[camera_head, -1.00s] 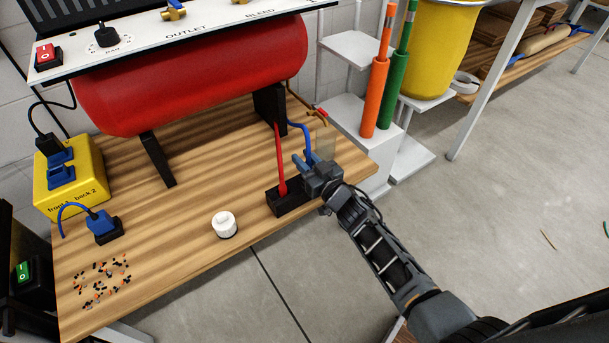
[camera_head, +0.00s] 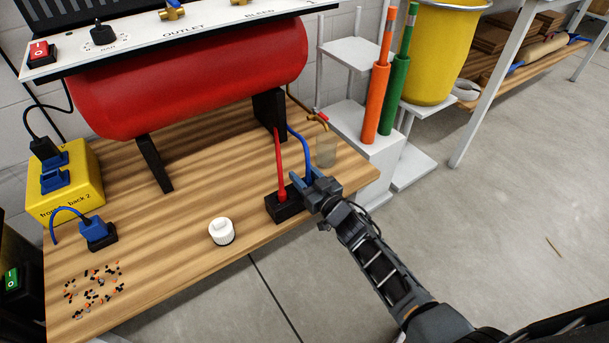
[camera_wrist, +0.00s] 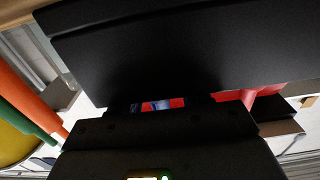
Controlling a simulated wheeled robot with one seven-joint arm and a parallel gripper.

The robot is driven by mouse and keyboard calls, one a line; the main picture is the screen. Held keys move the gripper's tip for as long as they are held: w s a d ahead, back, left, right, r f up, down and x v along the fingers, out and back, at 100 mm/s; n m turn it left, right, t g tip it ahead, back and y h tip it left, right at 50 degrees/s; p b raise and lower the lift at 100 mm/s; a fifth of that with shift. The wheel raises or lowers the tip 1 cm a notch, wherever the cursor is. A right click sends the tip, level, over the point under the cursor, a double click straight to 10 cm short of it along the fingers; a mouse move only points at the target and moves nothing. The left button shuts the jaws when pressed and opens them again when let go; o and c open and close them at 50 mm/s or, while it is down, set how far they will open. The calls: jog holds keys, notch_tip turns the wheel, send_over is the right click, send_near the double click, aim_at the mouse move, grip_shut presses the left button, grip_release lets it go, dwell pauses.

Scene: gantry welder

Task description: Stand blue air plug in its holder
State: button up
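The blue air plug is mostly hidden between my fingers. Its blue hose (camera_head: 304,156) drops from behind the tank to my gripper (camera_head: 306,179). My gripper appears shut on the plug, at the right end of the black holder (camera_head: 287,210). A red plug (camera_head: 281,184) stands upright in the left part of that holder. In the wrist view a large black surface fills the top, and only a sliver of blue and red shows in a narrow gap. I cannot tell whether the blue plug's tip is inside the holder.
A red tank (camera_head: 190,80) stands over the wooden bench (camera_head: 190,215). A white capped jar (camera_head: 221,232) is left of the holder. Orange (camera_head: 375,105) and green (camera_head: 394,100) tubes stand beyond the bench's right edge.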

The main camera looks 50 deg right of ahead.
jog(key=shift+o, duration=0.5)
jog(key=shift+r, duration=0.15)
jog(key=shift+s+a, duration=0.1)
jog(key=shift+s, duration=0.1)
jog(key=s+a+r+n+y+p, duration=0.1)
jog(key=s+a+r, duration=0.1)
jog(key=s+a, duration=0.5)
jog(key=s+a+r+g+y+p, duration=0.1)
jog(key=s+a+r, duration=0.2)
jog(key=s, duration=0.7)
jog(key=s+a+r+n+p, duration=0.1)
jog(key=s+a+r, duration=0.1)
jog(key=s+a, duration=0.55)
jog(key=s+a+r+y, duration=0.1)
jog(key=s+a+r, duration=0.2)
jog(key=s+r, duration=0.3)
jog(key=s+a+r+n+g+y, duration=0.1)
jog(key=s+a+r+y, duration=0.1)
jog(key=s+r, duration=0.4)
notch_tip(320, 180, up, 4)
jog(key=shift+s+a+r+g, duration=0.1)
jog(key=shift+s+a+g, duration=0.2)
jog(key=shift+a, duration=0.1)
